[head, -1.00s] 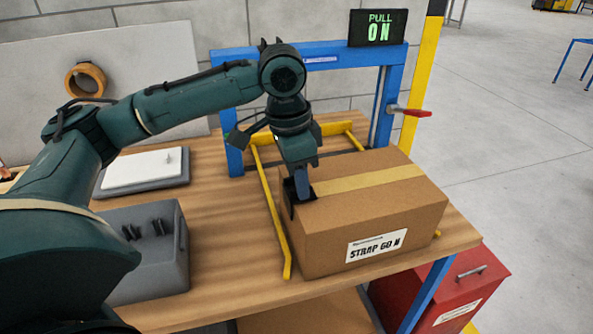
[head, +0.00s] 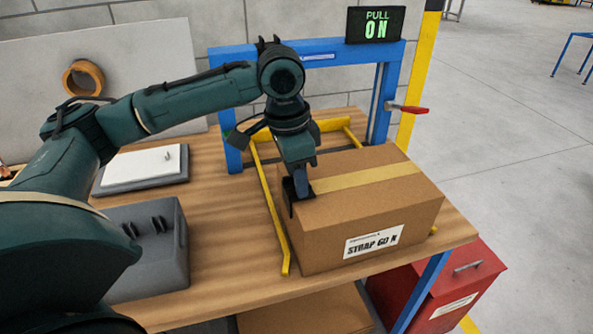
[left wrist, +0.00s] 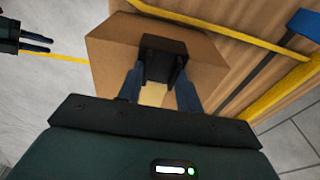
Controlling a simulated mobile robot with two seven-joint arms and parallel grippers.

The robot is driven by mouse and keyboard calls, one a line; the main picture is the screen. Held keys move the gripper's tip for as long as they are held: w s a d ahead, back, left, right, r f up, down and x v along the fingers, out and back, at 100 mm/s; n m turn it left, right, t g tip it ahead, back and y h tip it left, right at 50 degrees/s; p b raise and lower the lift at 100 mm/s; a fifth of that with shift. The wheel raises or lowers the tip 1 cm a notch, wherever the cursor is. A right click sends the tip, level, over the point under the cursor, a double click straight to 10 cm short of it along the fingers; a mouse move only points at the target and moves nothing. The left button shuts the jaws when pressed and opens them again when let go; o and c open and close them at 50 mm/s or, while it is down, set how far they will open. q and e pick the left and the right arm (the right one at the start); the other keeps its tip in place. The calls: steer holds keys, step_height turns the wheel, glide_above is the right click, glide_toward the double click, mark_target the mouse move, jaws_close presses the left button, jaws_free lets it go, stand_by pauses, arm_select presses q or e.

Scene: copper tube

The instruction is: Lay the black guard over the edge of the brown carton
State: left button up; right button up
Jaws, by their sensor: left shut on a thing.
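The brown carton (head: 360,212) stands on the wooden bench, with tan tape along its top and a "STRAP GO N" label on its front. The black guard (head: 288,194) is at the carton's left top edge, where the tape runs to it; part of it hangs down the left side. My left gripper (head: 303,191) comes from above and is shut on the guard. In the left wrist view the guard (left wrist: 163,57) is between the two blue-grey fingers, against the edge; I cannot tell whether it is fully seated. My right gripper (left wrist: 38,43) shows at upper left, fingers apart, away from the carton.
A grey bin (head: 150,285) with black pieces and a white plate (head: 143,168) are at left. A red box (head: 470,285) stands below.

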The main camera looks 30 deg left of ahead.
steer(key=shift+s+a+r, duration=0.1)
steer(key=shift+s, duration=0.1)
arm_select(q)
steer(key=o, duration=1.1)
steer(key=shift+c, duration=0.2)
arm_select(e)
steer(key=shift+s, duration=0.1)
arm_select(q)
step_height(320, 180, up, 3)
steer(key=shift+a+f, duration=0.1)
step_height(320, 180, up, 10)
steer(key=s, duration=0.1)
steer(key=shift+a+p, duration=0.35)
steer(key=shift+a, duration=0.1)
arm_select(e)
steer(key=shift+d+f, duration=0.35)
steer(key=shift+f, duration=0.15)
arm_select(q)
steer(key=shift+s, duration=0.1)
arm_select(e)
steer(key=shift+s, duration=0.1)
